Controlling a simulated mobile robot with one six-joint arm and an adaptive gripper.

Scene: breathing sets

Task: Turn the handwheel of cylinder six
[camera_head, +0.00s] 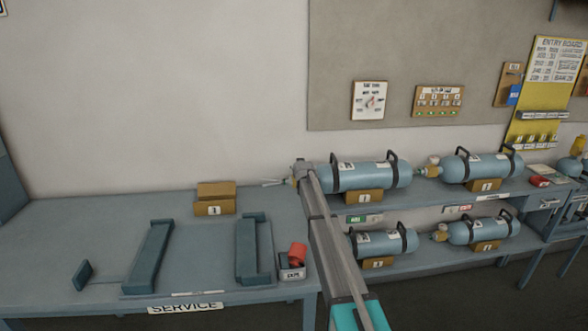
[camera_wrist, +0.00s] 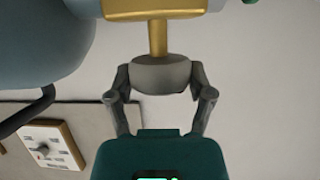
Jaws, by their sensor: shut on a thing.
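A blue-grey cylinder (camera_head: 365,177) with dark carrying handles lies on its side at the left end of the upper shelf. Its number plate (camera_head: 364,197) is too small to read surely. My gripper (camera_head: 303,168) is at its left, valve end; my arm partly hides the valve. In the wrist view, my gripper (camera_wrist: 160,82) is shut on a grey handwheel (camera_wrist: 161,72), one finger on each side. A brass stem (camera_wrist: 157,38) joins the handwheel to the brass valve body (camera_wrist: 155,8). The cylinder's body (camera_wrist: 35,40) fills the upper left.
Other cylinders lie at the upper right (camera_head: 483,165), lower left (camera_head: 383,242) and lower right (camera_head: 483,231). The service bench (camera_head: 80,245) at left holds an empty cradle (camera_head: 150,255), a brown box (camera_head: 215,196) and a small bin (camera_head: 292,270) with a red item.

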